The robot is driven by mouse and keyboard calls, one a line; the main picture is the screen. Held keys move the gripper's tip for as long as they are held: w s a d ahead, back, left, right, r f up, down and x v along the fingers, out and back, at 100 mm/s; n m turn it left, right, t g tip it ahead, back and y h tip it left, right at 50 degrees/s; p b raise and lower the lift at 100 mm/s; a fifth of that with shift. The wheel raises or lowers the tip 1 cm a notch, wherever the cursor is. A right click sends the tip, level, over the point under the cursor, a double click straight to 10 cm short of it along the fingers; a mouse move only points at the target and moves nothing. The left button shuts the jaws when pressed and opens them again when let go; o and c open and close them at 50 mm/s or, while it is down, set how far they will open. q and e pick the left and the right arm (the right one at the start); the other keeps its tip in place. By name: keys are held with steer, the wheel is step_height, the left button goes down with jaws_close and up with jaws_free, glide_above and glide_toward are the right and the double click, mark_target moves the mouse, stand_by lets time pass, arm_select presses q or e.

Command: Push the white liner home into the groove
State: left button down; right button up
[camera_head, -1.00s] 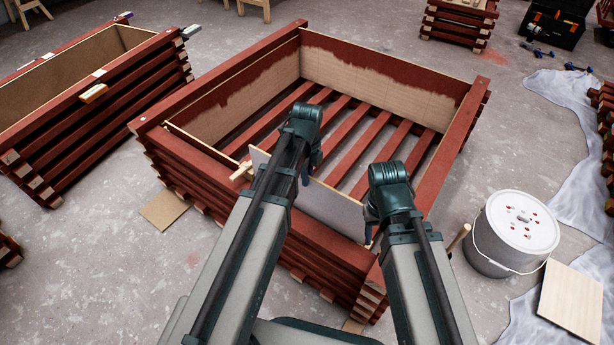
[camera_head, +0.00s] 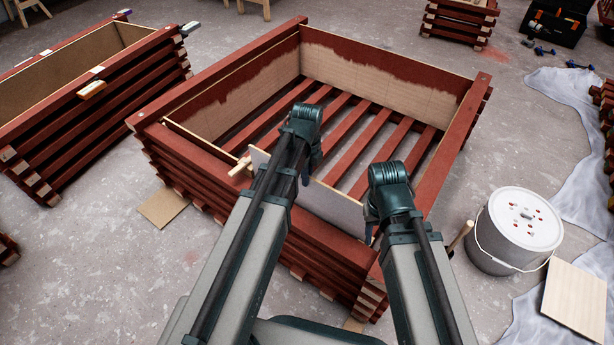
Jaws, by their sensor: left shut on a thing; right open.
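The white liner (camera_head: 333,204) is a pale thin panel standing along the near side of the red batten crate (camera_head: 190,150). Its left end shows beside my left arm, and its middle shows between my two arms. My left gripper (camera_head: 306,176) is at the liner's upper edge and shut on it; the arm hides most of the jaws. My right gripper (camera_head: 371,232) is open near the liner's right end, its fingers mostly hidden behind the wrist. The groove is hidden, so I cannot tell how deep the liner sits.
A wooden handle (camera_head: 240,167) pokes out by the liner's left end. A white bucket (camera_head: 521,226) and a plywood sheet (camera_head: 574,298) stand and lie to the right. Another batten crate (camera_head: 120,110) is at left.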

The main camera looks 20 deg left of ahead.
mark_target(306, 196)
arm_select(q)
steer(key=shift+f+b, duration=4.2)
steer(key=shift+f, duration=0.05)
arm_select(e)
steer(key=shift+f, duration=4.3)
arm_select(q)
steer(key=shift+s+f+b, duration=0.15)
steer(key=shift+f+b, duration=0.2)
steer(key=shift+b, duration=0.2)
arm_select(e)
steer(key=shift+s+a+f, duration=0.15)
steer(key=shift+f, duration=0.25)
